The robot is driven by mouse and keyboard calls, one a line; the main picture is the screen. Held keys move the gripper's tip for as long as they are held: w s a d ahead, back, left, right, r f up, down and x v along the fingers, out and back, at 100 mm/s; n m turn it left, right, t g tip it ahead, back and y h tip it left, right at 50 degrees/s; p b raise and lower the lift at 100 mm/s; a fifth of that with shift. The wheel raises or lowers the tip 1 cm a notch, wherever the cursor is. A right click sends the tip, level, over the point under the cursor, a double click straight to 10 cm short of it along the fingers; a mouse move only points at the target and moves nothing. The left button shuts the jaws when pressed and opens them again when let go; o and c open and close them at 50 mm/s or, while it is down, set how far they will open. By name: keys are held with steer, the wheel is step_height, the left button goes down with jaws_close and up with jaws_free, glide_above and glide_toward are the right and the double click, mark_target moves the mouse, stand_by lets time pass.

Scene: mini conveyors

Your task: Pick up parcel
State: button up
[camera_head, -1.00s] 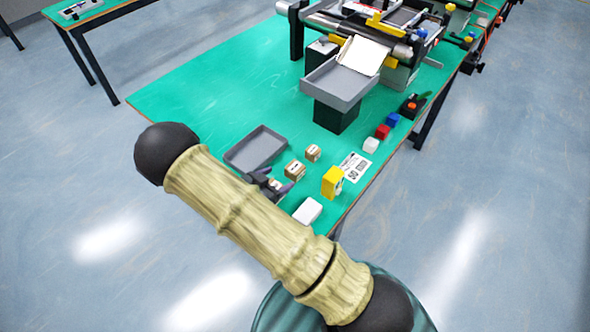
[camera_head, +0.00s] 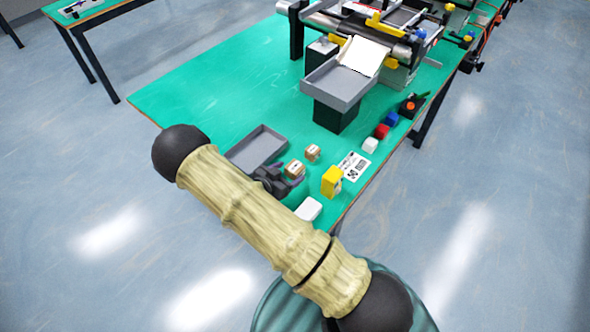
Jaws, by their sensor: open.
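Two small brown cardboard parcels stand on the green table: a nearer parcel (camera_head: 295,168) and a farther parcel (camera_head: 312,152), a little up and right of it. My gripper (camera_head: 294,183) is open, right at the nearer parcel, with its dark fingers in front of and beside the box's lower part. I cannot tell whether the fingers touch it or only stand near it. My pale arm link hides part of the gripper's wrist and the table to the left.
A grey tray (camera_head: 262,143) lies left of the parcels, partly hidden. A yellow box (camera_head: 331,182), a white block (camera_head: 309,209) and a printed label sheet (camera_head: 354,166) lie to the right. Small coloured cubes and a raised grey tray (camera_head: 338,84) by the conveyor stand farther back.

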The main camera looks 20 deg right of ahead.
steer(key=c, duration=1.1)
step_height(320, 180, up, 10)
steer(key=b, duration=0.1)
steer(key=shift+w, duration=0.1)
stand_by(0.7)
